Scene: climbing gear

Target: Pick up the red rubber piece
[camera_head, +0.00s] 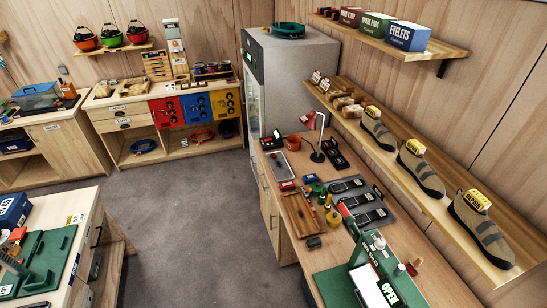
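Several small red things lie on the right-hand workbench, and I cannot tell for certain which is the rubber piece. A small red strip (304,191) lies at the top edge of a wooden board (296,214). A red-topped box (287,185) is just left of it. Another small red item (412,267) is near the bench's right edge, partly behind other things. Neither of my grippers shows in this view.
A dark block (314,242) sits below the board. Dark sole-shaped pieces (358,201) lie to its right. A shelf of shoes (420,168) overhangs the right side. Grey floor (195,210) is clear.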

